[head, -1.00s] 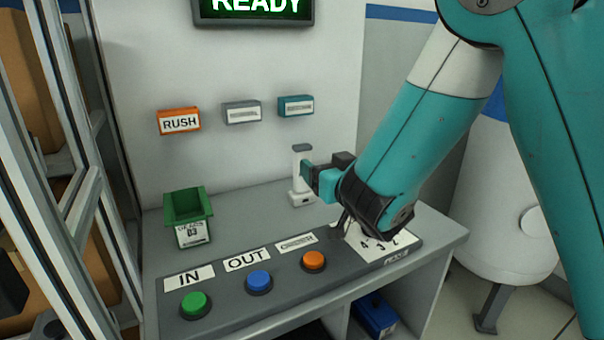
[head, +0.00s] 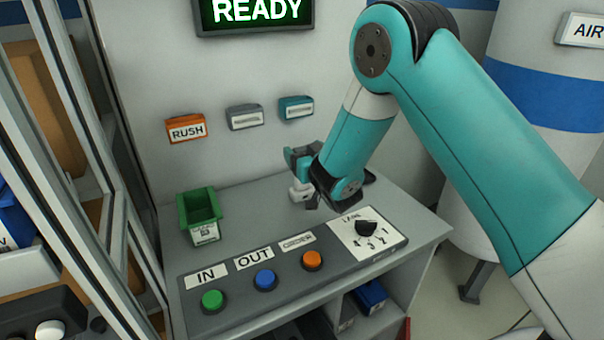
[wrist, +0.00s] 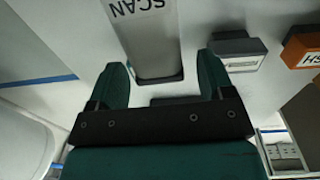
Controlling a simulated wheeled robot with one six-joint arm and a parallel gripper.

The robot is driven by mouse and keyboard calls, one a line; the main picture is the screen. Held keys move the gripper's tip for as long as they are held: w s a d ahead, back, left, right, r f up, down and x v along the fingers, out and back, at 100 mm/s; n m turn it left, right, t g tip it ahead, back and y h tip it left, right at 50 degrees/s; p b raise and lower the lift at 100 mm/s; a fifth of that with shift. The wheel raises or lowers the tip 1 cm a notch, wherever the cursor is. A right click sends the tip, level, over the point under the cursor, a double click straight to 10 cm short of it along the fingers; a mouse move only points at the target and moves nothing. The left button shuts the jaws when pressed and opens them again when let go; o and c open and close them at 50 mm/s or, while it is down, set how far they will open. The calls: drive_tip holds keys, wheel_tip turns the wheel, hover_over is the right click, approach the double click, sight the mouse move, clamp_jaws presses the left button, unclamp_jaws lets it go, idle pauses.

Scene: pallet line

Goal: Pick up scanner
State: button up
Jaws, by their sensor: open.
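The scanner, a pale upright piece marked SCAN (wrist: 145,35), fills the top middle of the wrist view. Its dark-edged end lies between the two green fingers of my gripper (wrist: 163,66). In the head view my gripper (head: 299,160) is at the back of the grey counter, in front of the scanner. It covers most of the scanner there, and only a white lower part (head: 298,194) shows. My gripper is open. I cannot tell whether a finger touches the scanner.
A green bin (head: 199,211) stands left on the counter (head: 255,202). A panel with green, blue and orange buttons and a dial (head: 366,228) lies in front. Orange, grey and teal boxes (head: 296,108) hang on the wall. A glazed frame (head: 105,150) stands left.

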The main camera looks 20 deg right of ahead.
drive_tip(key=shift+w, duration=0.6)
clamp_jaws()
